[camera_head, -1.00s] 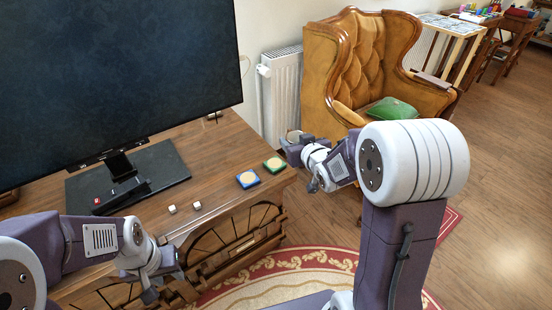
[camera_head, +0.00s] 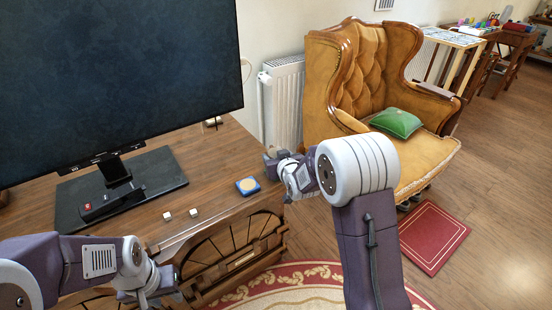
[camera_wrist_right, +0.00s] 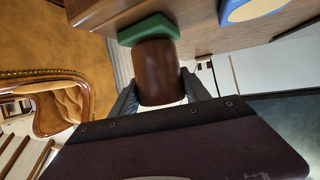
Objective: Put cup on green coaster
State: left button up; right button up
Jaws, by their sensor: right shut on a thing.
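A dark brown cup (camera_wrist_right: 158,72) is between the fingers of my right gripper (camera_wrist_right: 160,92) in the right wrist view. The gripper is shut on it. The green coaster (camera_wrist_right: 148,29) lies at the desk edge, right at the cup's far end; I cannot tell whether the cup rests on it or is just above it. In the head view my right gripper (camera_head: 273,160) is at the desk's right corner and hides the cup and green coaster. My left gripper (camera_head: 150,294) hangs low in front of the desk, and its fingers are not clear.
A blue coaster with a yellow disc (camera_head: 248,186) lies on the desk (camera_head: 215,150) left of my right gripper. A large monitor (camera_head: 115,75) stands behind. An armchair (camera_head: 350,85) stands to the right.

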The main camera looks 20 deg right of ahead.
jog(key=shift+f, duration=0.25)
jog(key=o, duration=1.6)
jog(key=shift+c, duration=0.2)
jog(key=shift+s+r, duration=0.15)
jog(key=shift+r, duration=0.3)
jog(key=p+v, duration=0.3)
jog(key=v, duration=0.8)
jog(key=s+f+g, duration=0.5)
jog(key=s+g, duration=0.1)
jog(key=s, duration=0.5)
jog(key=s+f+g, duration=0.6)
jog(key=s, duration=0.5)
jog(key=shift+f+m, duration=0.2)
jog(key=shift+m, duration=0.2)
